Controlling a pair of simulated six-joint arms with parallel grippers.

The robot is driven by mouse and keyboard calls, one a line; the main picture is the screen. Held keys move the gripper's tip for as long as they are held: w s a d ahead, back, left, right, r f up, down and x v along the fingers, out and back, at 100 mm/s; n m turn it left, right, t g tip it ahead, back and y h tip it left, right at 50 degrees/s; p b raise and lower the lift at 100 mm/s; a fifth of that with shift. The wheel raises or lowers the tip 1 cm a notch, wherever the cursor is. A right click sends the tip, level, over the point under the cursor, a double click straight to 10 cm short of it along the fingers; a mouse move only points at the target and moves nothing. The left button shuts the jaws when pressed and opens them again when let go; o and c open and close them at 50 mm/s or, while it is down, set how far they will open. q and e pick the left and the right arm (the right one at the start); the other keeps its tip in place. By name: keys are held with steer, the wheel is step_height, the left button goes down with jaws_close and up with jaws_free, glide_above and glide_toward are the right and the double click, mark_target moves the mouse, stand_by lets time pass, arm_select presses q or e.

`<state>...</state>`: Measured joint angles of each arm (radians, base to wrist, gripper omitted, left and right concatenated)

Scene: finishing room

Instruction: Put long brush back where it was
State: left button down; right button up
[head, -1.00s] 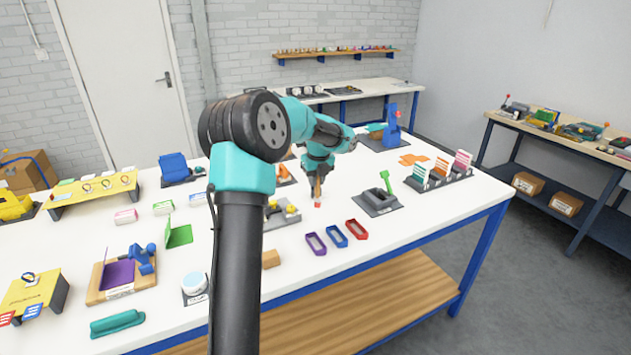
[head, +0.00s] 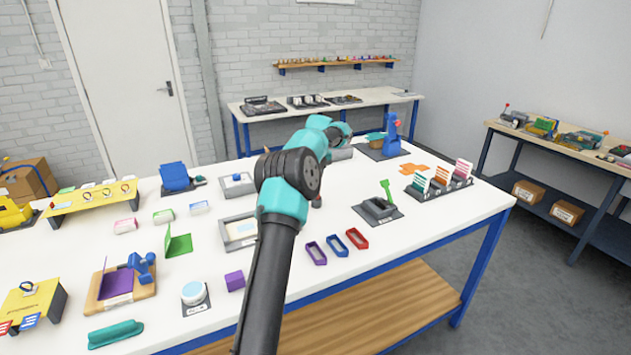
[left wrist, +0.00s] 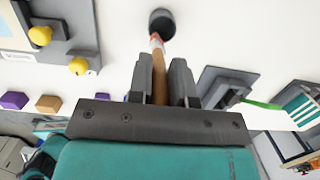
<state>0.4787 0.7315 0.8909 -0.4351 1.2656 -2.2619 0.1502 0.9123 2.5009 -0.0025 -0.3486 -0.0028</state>
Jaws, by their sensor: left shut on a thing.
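The long brush (left wrist: 158,75) has a wooden handle and a pale and red end. In the left wrist view my left gripper (left wrist: 162,85) is shut on its handle, and the end points toward a dark round cup (left wrist: 162,20). The end overlaps the cup's near edge in the picture; I cannot tell whether it is inside or above. In the head view a small dark piece, probably this cup (head: 317,202), shows beside my arm on the white table (head: 400,235). My arm hides the left gripper and most of the brush there. My right gripper is not in view.
A grey fixture with a green lever (head: 378,208) stands right of the cup. Purple, blue and red small trays (head: 337,244) lie in front. A grey framed tray (head: 238,232) is to the left. In the wrist view, yellow knobs (left wrist: 79,66) stand near the cup.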

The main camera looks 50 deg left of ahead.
arm_select(q)
steer(key=shift+w+a, duration=0.3)
steer(key=shift+a, duration=0.1)
steer(key=shift+w+a+f, duration=0.1)
steer(key=shift+f, duration=1.75)
steer(key=shift+f, duration=0.15)
steer(key=c, duration=1)
jaws_free()
steer(key=shift+c, duration=0.2)
steer(key=r, duration=0.4)
steer(key=d+r, duration=0.1)
steer(key=r, duration=0.7)
steer(key=shift+s+d+r, duration=0.1)
steer(key=shift+s+d, duration=0.15)
steer(key=shift+d, duration=0.1)
